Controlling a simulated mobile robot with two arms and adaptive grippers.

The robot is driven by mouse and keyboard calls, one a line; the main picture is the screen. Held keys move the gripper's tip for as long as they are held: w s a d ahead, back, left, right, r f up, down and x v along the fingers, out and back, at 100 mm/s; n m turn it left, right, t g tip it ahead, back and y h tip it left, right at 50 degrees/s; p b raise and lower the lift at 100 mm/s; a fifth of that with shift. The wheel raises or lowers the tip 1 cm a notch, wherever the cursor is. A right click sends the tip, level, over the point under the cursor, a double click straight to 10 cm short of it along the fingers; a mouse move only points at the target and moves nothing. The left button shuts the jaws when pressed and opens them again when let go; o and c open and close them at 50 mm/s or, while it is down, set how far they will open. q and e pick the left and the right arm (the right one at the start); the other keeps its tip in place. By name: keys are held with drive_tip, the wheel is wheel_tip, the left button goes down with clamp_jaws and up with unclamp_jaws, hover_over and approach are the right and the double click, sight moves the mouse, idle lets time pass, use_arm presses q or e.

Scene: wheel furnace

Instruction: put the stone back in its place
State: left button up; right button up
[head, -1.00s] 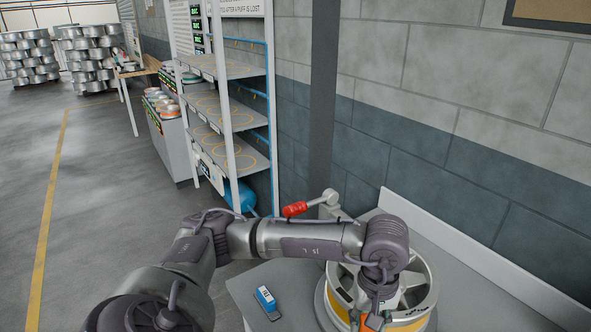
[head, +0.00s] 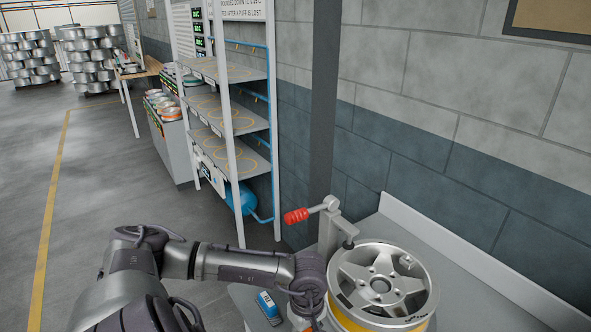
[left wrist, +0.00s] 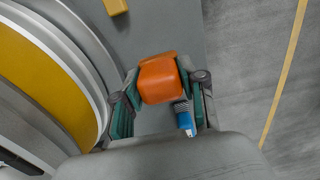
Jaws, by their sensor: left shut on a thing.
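My left gripper (left wrist: 160,88) is shut on an orange block (left wrist: 160,80), held between its two green-padded fingers. I cannot tell for certain that this block is the stone. A silver wheel (head: 350,272) with a yellow band stands on the grey bench, and its side fills the left of the left wrist view (left wrist: 40,75). In the head view the left gripper is mostly cut off at the bottom edge, left of the wheel. My right gripper is not in view.
A clamp lever with a red handle (head: 297,216) rises behind the wheel. A shelf rack (head: 238,122) with yellow ring marks stands against the wall, with a blue tank (head: 243,196) beneath. A small yellow piece (left wrist: 115,6) shows on the bench. The floor at left is clear.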

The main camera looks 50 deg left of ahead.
use_arm(q)
drive_tip(key=a+f, duration=0.1)
drive_tip(key=a, duration=0.1)
drive_tip(key=shift+s+a+f+p, duration=0.35)
wheel_tip(320, 180, down, 3)
drive_tip(key=shift+f+p, duration=0.1)
drive_tip(key=shift+p, duration=0.6)
drive_tip(key=shift+f, duration=0.45)
drive_tip(key=shift+f, duration=0.15)
drive_tip(key=o, duration=1)
